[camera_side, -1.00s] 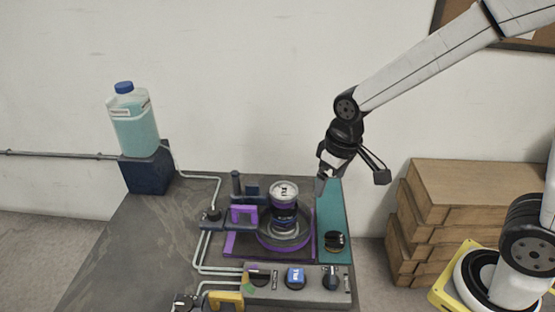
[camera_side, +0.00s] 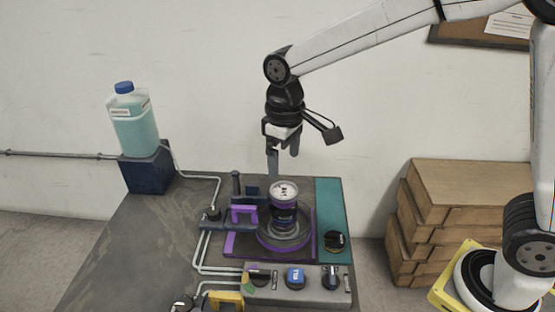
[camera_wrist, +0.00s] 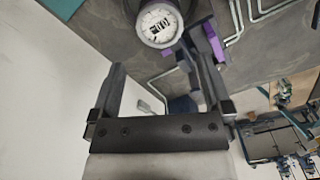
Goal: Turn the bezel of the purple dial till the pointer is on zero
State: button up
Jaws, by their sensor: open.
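The dial (camera_side: 284,191) has a white face and a pale rim, and stands upright on a dark body with a purple band, in the middle of a round base with a purple ring (camera_side: 262,241). In the wrist view the dial face (camera_wrist: 159,24) is at the top, with dark markings; I cannot read the pointer. My gripper (camera_side: 282,165) is open and empty, pointing down above the dial and apart from it. In the wrist view its two fingers (camera_wrist: 150,65) are spread, with the dial beyond the tips.
A purple-handled clamp (camera_side: 243,214) stands just left of the dial. A control box (camera_side: 297,285) with several knobs is in front. A teal strip (camera_side: 329,205) with a black knob (camera_side: 334,240) lies to the right. A bottle (camera_side: 133,122) stands back left; wooden boxes (camera_side: 465,190) are at right.

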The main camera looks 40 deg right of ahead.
aim_at(284, 190)
jog(key=shift+f, duration=3.6)
jog(key=c, duration=1)
